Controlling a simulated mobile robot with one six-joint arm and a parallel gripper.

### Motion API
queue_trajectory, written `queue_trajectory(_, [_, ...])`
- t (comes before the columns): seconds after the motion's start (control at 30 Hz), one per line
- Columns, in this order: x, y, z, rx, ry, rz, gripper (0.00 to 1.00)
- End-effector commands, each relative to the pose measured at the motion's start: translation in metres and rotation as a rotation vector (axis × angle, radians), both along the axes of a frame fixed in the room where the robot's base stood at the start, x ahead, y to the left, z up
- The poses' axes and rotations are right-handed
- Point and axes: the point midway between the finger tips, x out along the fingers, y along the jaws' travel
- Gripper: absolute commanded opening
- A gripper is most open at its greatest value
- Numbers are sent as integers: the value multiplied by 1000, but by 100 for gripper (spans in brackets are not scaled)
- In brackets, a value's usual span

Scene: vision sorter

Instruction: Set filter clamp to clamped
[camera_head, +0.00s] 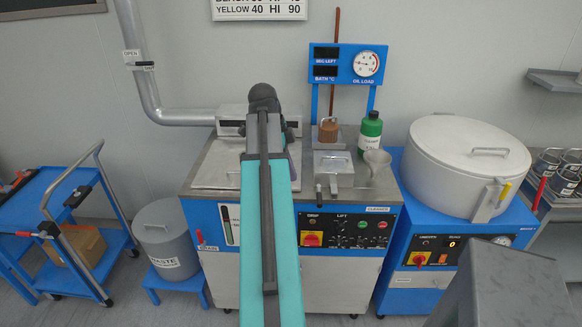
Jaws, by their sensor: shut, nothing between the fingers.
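No label in view reads filter clamp, so I cannot tell for sure which part it is. A small grey metal box (333,166) with short levers at its front sits on the blue machine's top, right of my arm. Whether either is clamped cannot be made out. My teal arm reaches up the middle to a dark joint over the machine's back left. My gripper's fingers do not show.
A green bottle (370,133) and a grey funnel (377,162) stand right of the metal box. A blue gauge panel (346,64) rises behind. A waste bin (166,238) and a blue cart (67,232) stand left. My arm hides part of the machine.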

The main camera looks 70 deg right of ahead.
Motion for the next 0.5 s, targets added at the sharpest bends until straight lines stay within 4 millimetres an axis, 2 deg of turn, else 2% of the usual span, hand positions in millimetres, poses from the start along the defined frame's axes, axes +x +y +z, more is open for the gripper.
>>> queue_trajectory(0.5, [-14,-4,-48,2,1,0,0])
